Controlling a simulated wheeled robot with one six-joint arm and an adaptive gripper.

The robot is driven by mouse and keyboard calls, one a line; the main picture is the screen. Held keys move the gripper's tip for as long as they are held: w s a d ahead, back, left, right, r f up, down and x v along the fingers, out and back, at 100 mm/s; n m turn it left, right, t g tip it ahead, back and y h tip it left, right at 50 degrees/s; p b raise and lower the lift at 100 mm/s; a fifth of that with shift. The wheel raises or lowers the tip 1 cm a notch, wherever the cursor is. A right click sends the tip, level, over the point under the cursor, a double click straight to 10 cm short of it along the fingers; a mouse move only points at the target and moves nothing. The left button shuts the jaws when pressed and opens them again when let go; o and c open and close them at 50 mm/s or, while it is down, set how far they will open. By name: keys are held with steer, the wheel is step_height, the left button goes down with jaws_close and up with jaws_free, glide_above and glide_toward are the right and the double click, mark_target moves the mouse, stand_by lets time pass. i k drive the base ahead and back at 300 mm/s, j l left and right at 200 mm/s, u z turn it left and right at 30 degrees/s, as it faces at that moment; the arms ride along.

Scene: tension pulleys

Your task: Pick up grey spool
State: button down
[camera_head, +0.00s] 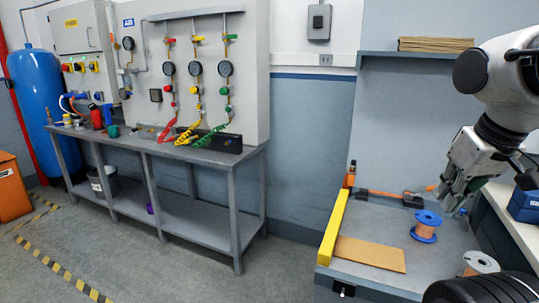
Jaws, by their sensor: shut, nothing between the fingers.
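The grey spool (482,261), pale with copper-coloured winding, stands near the front right of the grey workbench (377,228). Its lower part is partly hidden by a dark rounded shape in the bottom right corner. A blue spool (427,222) with orange-copper winding stands upright further back on the same bench. My gripper (447,202) points downward above the back right of the bench, just right of the blue spool in the picture. It is shut and empty, apart from both spools.
A tan sheet (370,254) lies on the bench beside a yellow bar (334,228) along its left edge. A small black item (413,201) lies at the back. A light counter with a blue box (524,205) stands at right. A gauge panel bench (190,150) stands left.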

mark_target(477, 264)
steer(key=z, duration=1.3)
